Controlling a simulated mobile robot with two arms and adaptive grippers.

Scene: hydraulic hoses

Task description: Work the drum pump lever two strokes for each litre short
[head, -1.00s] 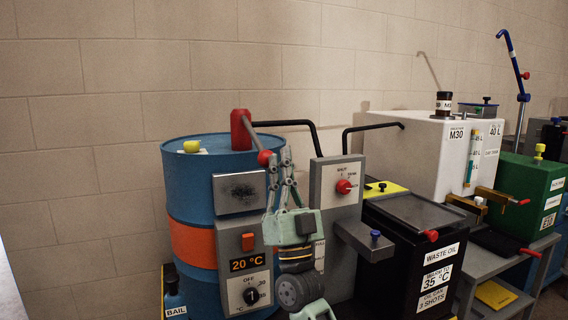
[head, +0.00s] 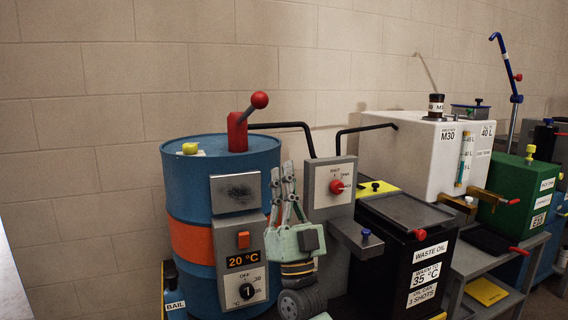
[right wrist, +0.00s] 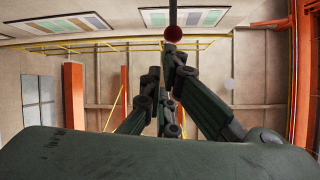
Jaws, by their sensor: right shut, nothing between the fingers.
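The blue drum (head: 188,200) with an orange band stands left of centre. On its top is a red pump body (head: 237,132) whose lever slants up to the right and ends in a red ball (head: 260,99). My right gripper (head: 282,168) is shut and empty, below the ball and apart from it. In the right wrist view the red ball (right wrist: 173,33) shows just beyond the fingertips (right wrist: 165,55). The white M30 tank (head: 408,155) has a sight gauge (head: 464,160) on its front; its exact level is too small to read. My left gripper is out of view.
A heater box (head: 243,262) on the drum reads 20 °C. A grey selector box (head: 333,185) with a red knob stands right of my gripper. The black waste oil container (head: 393,258) and green tank (head: 524,195) are further right. Black pipes cross behind.

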